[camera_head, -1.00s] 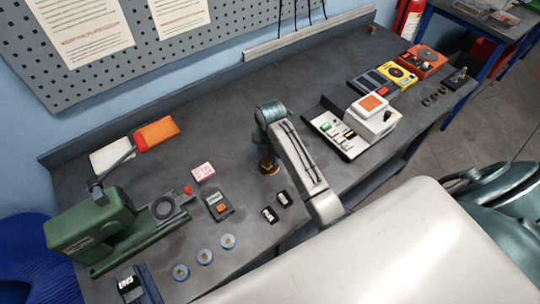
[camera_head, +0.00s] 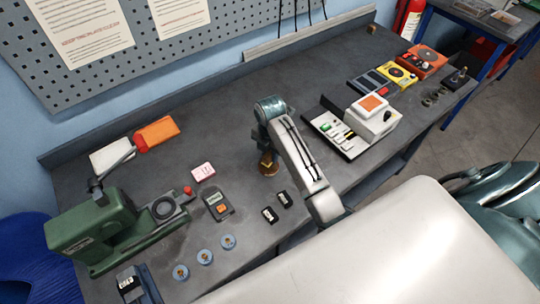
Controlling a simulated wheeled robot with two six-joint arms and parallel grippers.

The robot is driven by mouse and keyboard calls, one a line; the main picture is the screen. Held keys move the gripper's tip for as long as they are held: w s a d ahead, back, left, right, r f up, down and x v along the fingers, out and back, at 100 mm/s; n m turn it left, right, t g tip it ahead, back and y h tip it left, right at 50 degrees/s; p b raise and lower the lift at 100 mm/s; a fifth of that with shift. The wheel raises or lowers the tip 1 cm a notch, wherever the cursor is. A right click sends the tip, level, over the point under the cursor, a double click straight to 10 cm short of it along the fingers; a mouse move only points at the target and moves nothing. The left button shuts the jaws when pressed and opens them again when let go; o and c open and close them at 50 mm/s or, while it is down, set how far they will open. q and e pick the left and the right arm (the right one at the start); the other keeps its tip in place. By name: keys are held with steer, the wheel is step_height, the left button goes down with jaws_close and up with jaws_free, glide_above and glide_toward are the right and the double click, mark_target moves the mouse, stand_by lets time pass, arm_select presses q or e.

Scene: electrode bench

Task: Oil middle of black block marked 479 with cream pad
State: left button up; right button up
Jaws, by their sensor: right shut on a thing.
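My right gripper (camera_head: 267,160) is low over the middle of the bench, beneath my bent arm. It is shut on a small brass-brown thing (camera_head: 268,170), mostly hidden by the jaws; I cannot tell its full shape or whether it touches the bench. Two small black blocks with pale labels, one front-left (camera_head: 269,214) and one front-right (camera_head: 284,199), lie in front of the gripper. Another black piece with a pale label (camera_head: 127,283) sits in a dark blue holder at the lower left. The labels are too small to read. My left gripper is not in view.
A green machine (camera_head: 90,235) stands at left. A dark meter (camera_head: 218,206), pink-white card (camera_head: 203,171) and blue discs (camera_head: 205,256) lie near it. A white device (camera_head: 372,118) stands right. The bench's back middle is clear.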

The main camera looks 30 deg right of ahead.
mark_target(270, 153)
steer(key=shift+r, duration=2.65)
steer(key=shift+s+f, duration=0.1)
